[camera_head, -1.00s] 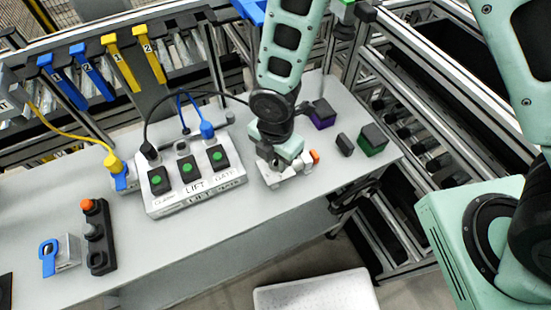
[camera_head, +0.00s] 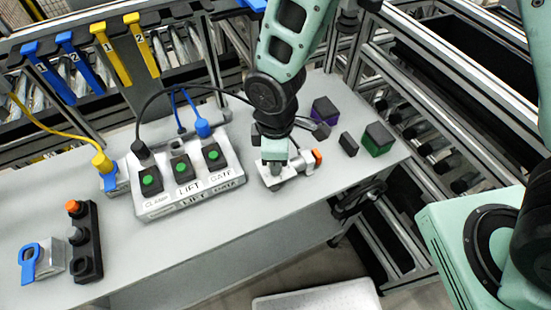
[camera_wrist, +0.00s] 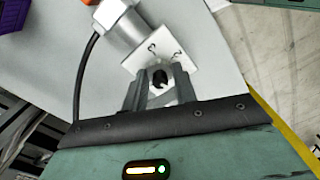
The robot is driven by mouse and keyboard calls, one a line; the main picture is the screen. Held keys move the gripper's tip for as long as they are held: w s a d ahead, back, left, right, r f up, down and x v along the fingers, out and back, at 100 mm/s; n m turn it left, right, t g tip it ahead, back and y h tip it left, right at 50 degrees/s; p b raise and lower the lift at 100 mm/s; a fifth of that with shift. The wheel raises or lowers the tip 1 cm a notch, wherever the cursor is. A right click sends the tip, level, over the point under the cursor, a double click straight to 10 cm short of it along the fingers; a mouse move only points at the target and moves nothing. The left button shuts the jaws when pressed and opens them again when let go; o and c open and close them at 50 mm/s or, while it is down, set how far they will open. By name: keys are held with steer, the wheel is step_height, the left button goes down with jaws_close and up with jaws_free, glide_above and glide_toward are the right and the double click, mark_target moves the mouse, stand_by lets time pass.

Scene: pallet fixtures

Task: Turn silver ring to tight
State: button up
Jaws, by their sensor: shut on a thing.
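A small pale fixture (camera_head: 299,170) with an orange end (camera_head: 317,158) lies on the grey bench. In the wrist view its silver cylinder (camera_wrist: 120,36) joins a white plate (camera_wrist: 163,48) with small dark marks. My gripper (camera_head: 274,173) is down at the left end of this fixture. In the wrist view my gripper (camera_wrist: 160,92) has its two fingers closed around a light silver ring (camera_wrist: 158,72) with a dark centre, beside the plate. The fingers hide much of the ring. The marks are too small to read surely.
A box with several green buttons (camera_head: 190,205) stands left of my gripper, with cables behind. A purple block (camera_head: 325,110), a black block (camera_head: 348,144) and a green-sided block (camera_head: 378,140) stand to the right. Bare bench lies in front of the fixture.

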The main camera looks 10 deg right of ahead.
steer(key=m+b, duration=0.1)
steer(key=m, duration=0.4)
steer(key=shift+m, duration=0.3)
stand_by(0.4)
steer(key=o, duration=1)
step_height(320, 180, up, 18)
steer(key=shift+f+b, duration=0.25)
steer(key=shift+b, duration=1)
